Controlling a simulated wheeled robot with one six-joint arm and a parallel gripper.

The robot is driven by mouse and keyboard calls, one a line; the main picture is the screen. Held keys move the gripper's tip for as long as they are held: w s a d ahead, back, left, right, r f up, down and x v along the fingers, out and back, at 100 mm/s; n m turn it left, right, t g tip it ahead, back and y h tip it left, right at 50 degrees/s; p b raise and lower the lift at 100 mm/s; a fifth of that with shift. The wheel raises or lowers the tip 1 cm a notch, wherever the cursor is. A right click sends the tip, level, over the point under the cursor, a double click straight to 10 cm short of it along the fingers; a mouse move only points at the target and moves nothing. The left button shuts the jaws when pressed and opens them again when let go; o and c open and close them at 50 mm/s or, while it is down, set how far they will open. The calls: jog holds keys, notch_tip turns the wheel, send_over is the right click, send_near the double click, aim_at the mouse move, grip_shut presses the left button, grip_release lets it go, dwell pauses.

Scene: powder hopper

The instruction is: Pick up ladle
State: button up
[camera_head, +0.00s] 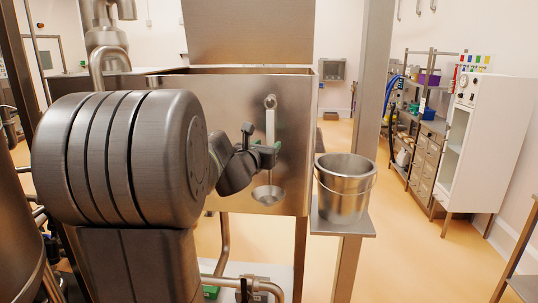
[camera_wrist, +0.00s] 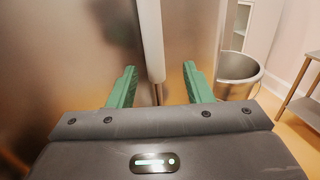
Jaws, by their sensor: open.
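The ladle (camera_head: 270,125) hangs upright by its top end from a peg on the front of the steel hopper (camera_head: 230,110). Its bowl (camera_head: 268,195) is at the bottom, below my gripper. My gripper (camera_head: 269,154) is at the middle of the handle and hides part of it. In the wrist view the pale ladle handle (camera_wrist: 151,40) stands between the two green fingers of my gripper (camera_wrist: 160,67). The fingers are open, with a gap on each side of the handle. The bowl is hidden in the wrist view.
A steel bucket (camera_head: 343,190) stands on a small shelf (camera_head: 325,224) right of the hopper, beside a steel post (camera_head: 368,80). The bucket also shows in the wrist view (camera_wrist: 238,70). A white cabinet (camera_head: 485,140) and a loaded rack (camera_head: 425,140) stand farther right. Open floor lies between.

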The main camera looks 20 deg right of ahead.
aim_at(269, 140)
jog(key=shift+w+a+r+p+x, duration=0.1)
jog(key=shift+p+x, duration=0.4)
jog(key=shift+x, duration=0.75)
jog(key=shift+w+a+r+p+x, duration=0.15)
jog(key=shift+p+x, duration=0.35)
jog(key=shift+x, duration=0.7)
grip_shut()
